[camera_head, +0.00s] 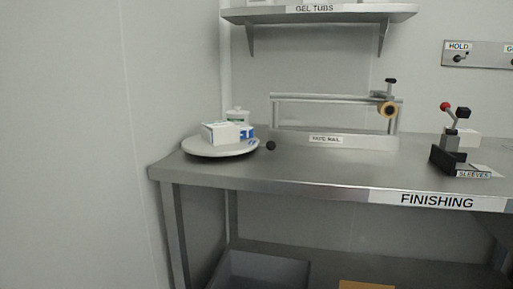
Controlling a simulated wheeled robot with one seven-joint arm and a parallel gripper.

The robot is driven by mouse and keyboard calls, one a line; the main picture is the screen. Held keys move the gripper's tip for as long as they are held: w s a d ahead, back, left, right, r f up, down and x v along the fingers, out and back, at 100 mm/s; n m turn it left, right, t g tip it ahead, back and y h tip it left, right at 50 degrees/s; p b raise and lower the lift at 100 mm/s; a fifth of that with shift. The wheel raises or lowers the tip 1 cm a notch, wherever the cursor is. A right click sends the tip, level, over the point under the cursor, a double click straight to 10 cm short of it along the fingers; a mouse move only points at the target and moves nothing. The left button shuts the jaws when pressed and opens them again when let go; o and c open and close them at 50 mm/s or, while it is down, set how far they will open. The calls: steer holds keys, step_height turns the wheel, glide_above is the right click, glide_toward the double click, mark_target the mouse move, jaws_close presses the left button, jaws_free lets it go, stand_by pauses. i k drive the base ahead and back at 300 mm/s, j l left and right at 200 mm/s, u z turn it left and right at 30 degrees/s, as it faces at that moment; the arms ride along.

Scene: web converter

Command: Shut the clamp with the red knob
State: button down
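A small clamp (450,140) stands on the right part of the steel table, with a dark base and a grey upright. A red ball knob (445,106) sits at the upper left end of a short, tilted arm on it. A black block-like knob (463,112) shows at the upper right of the same device. I cannot tell from here whether the clamp is open or shut. My gripper is not in view.
The steel table (330,178) is labelled FINISHING. A round tray (200,150) with boxes is at the left.

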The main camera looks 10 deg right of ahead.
mark_target(461, 111)
steer(key=z, duration=1.5)
steer(key=i+l, duration=0.1)
steer(key=l, duration=0.25)
steer(key=i+l+z, duration=0.1)
steer(key=l, duration=0.3)
steer(key=i+l, duration=0.2)
steer(key=l, duration=0.15)
